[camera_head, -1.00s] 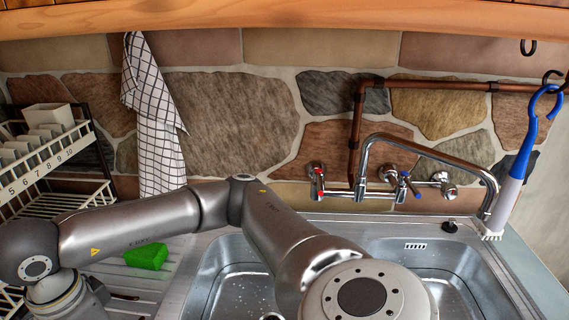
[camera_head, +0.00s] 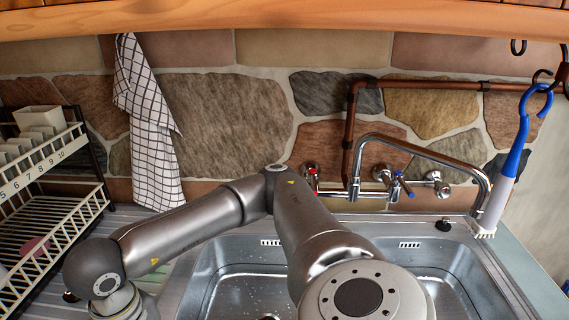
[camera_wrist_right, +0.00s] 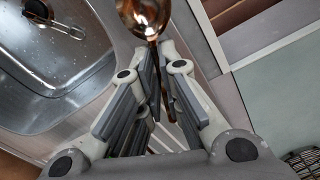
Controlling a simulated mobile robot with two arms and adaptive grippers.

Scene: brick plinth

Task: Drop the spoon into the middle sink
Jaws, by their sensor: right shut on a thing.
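The spoon (camera_wrist_right: 146,14) is shiny brown metal. In the right wrist view its bowl is at the top edge and its thin handle runs down between the fingers of my right gripper (camera_wrist_right: 160,75). The fingers are shut on the handle. In the head view two steel basins show, a left basin (camera_head: 214,285) and a right basin (camera_head: 440,262), partly hidden by my arm. I cannot tell which one is the middle sink. In the right wrist view a basin (camera_wrist_right: 75,55) lies at the upper left, and the spoon is to the right of it. My left gripper is in neither view.
A dish rack (camera_head: 50,215) stands at the left. Taps (camera_head: 385,185) with a curved spout (camera_head: 450,158) are on the back wall. A blue and white brush (camera_head: 510,165) hangs at the right. A checked towel (camera_head: 150,125) hangs on the stone wall.

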